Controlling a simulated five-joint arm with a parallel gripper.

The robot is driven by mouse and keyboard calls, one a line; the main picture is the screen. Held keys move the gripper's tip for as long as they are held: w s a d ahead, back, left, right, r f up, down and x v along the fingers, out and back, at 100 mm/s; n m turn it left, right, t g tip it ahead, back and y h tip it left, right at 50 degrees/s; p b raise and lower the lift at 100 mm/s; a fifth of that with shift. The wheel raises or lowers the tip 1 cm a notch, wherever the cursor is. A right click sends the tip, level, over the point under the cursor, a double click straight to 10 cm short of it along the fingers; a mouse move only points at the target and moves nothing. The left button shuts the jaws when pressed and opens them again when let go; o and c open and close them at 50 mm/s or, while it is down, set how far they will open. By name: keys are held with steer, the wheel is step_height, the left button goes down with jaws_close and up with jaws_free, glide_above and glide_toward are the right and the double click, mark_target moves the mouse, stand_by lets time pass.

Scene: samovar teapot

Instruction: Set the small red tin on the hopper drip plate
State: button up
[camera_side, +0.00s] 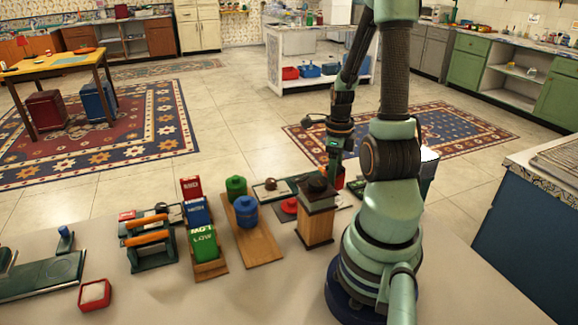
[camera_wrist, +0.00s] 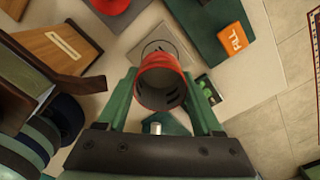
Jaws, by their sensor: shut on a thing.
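A small red tin (camera_wrist: 155,98), open at the top with a dark inside, is held between the green fingers of my gripper (camera_wrist: 163,82) in the wrist view. In the side view the tin (camera_side: 338,180) is a patch of red below my gripper (camera_side: 336,168), partly hidden by my arm. In the wrist view a grey plate (camera_wrist: 178,44) with a circle marked on it lies just beyond the tin and partly behind it. I cannot tell the gap between them. The wooden hopper (camera_side: 316,222), with a dark top, stands left of the tin in the side view.
An orange labelled block (camera_wrist: 232,38) lies on a dark green base.

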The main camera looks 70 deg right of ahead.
steer(key=shift+f, duration=2.3)
steer(key=shift+f, duration=0.1)
steer(key=o, duration=1.1)
